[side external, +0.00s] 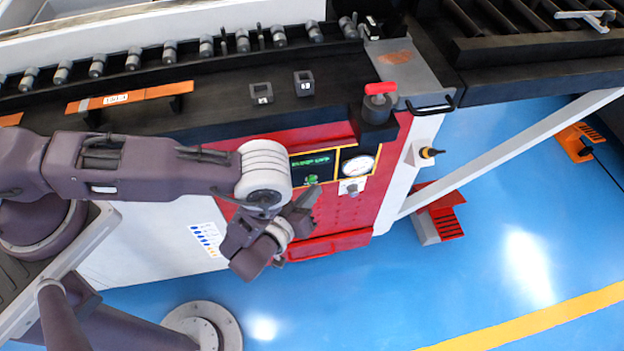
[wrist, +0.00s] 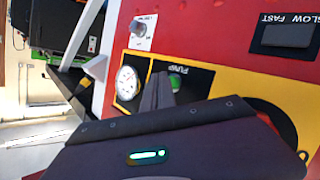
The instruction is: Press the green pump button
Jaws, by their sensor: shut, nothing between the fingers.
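The green pump button (side external: 312,179) sits on a black, yellow-edged panel on the red machine front in the side view. In the wrist view the green button (wrist: 175,82) shows just right of my fingertips, partly hidden by them, next to an upside-down "PUMP" label (wrist: 172,60). My gripper (side external: 313,192) is shut and empty, its fingers pointing at the panel just below the button. In the wrist view the shut fingers of my gripper (wrist: 158,78) overlap the panel beside the button. I cannot tell whether they touch it.
A round pressure gauge (side external: 357,163) is right of the button, with a small knob plate (side external: 352,186) below it. A red-handled part (side external: 380,88) stands on the bench above. A slow/fast switch (wrist: 288,35) is at the wrist view's upper right.

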